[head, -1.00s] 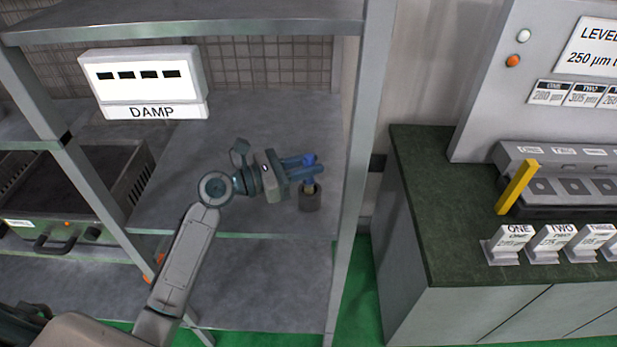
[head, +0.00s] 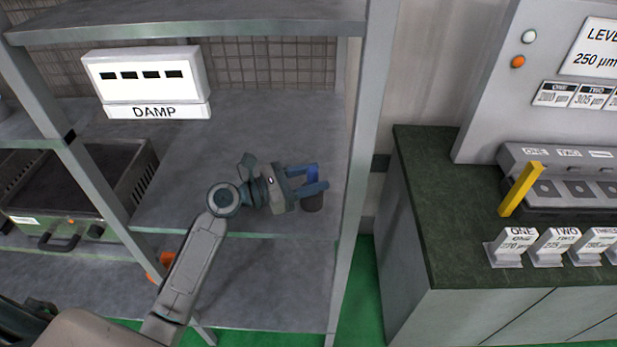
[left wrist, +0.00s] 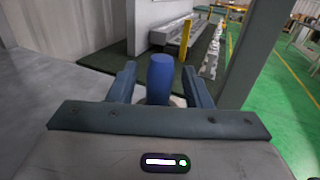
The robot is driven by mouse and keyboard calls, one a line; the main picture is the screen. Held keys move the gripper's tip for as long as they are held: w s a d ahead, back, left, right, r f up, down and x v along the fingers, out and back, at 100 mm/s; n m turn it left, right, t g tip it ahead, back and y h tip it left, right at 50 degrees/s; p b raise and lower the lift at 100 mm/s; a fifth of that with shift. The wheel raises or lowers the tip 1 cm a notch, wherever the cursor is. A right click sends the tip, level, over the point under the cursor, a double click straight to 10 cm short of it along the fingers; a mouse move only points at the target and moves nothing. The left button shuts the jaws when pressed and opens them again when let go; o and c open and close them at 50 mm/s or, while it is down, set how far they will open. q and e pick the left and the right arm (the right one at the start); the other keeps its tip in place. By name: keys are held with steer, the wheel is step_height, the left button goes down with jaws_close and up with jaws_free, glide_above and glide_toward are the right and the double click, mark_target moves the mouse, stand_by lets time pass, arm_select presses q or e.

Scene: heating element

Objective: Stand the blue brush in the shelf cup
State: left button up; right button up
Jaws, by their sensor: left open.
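The blue brush (head: 312,172) stands upright in the dark shelf cup (head: 313,202) at the right end of the middle shelf. In the head view only its blue upper part shows, and the gripper hides some of it and of the cup. My left gripper (head: 321,180) is open, with one finger on each side of the brush. In the left wrist view the blue brush (left wrist: 160,78) stands between the two fingers, with a visible gap to each. My right gripper is not in view.
The shelf's upright post (head: 357,160) stands close to the right of the cup. A white DAMP box (head: 147,82) is at the back left of the shelf. A green-topped counter (head: 440,220) with labelled blocks stands to the right. The shelf's middle is clear.

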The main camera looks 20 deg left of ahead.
arm_select(q)
steer(key=shift+a, duration=0.1)
steer(key=shift+s+a, duration=0.2)
steer(key=b+v, duration=0.3)
steer(key=v, duration=0.6)
steer(key=shift+f, duration=0.1)
steer(key=shift+b+v, duration=0.55)
steer(key=shift+v, duration=0.6)
